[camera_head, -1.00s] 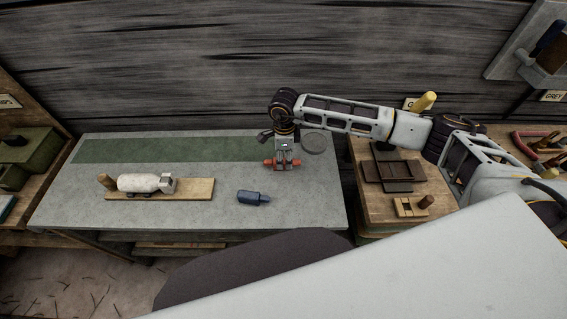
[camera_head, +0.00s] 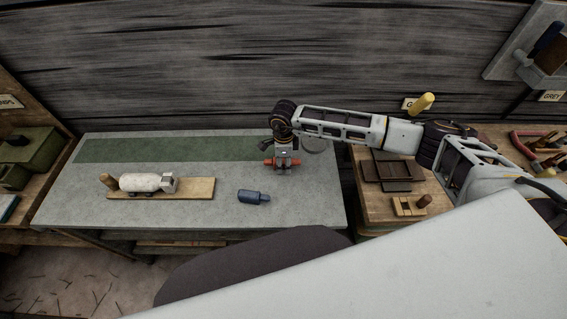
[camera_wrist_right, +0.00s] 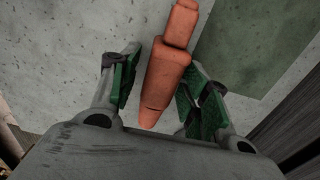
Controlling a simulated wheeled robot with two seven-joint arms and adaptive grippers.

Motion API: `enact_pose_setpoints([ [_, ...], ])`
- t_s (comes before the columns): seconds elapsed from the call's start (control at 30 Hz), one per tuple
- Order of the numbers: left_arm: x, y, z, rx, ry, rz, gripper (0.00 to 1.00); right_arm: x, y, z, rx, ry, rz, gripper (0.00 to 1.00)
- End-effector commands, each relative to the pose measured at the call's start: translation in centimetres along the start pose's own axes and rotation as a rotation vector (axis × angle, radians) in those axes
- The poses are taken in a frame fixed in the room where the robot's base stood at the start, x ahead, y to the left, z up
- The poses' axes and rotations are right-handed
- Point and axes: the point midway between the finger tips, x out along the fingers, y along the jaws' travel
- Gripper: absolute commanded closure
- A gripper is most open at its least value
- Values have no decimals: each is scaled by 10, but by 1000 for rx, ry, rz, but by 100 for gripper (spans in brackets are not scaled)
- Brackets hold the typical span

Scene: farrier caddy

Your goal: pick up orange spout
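The orange spout (camera_head: 269,162) lies on the grey bench top, near the edge of its green strip. My right gripper (camera_head: 283,163) is over it, pointing down, and hides its middle in the head view. In the right wrist view the spout (camera_wrist_right: 166,75) lies between the two green-padded fingers of the right gripper (camera_wrist_right: 160,95). The fingers are apart, with a gap showing on the left side; contact on the right side cannot be told. My left gripper is not in view.
A dark blue bottle-like piece (camera_head: 252,197) lies on the bench in front of the spout. A white tank-shaped object (camera_head: 145,183) sits on a wooden board (camera_head: 203,188) at the left. A wooden side table (camera_head: 372,218) with brown trays stands right.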

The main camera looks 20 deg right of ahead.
Motion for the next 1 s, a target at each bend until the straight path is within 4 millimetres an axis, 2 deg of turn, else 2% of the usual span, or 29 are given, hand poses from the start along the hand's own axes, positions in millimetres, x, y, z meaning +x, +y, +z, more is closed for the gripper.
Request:
enact_pose_setpoints([
  [0.03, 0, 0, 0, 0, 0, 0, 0, 0, 0, 0, 0, 0, 0, 64],
  [0.3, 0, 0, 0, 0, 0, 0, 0, 0, 0, 0, 0, 0, 0, 97],
  [0.67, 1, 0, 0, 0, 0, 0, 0, -5, -1, 0, 0, -1, -2, 97],
  [0.87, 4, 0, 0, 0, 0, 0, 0, -21, -1, 0, 0, -2, -3, 97],
  [1.0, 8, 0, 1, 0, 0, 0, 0, -40, -1, 1, -1, -2, -4, 97],
])
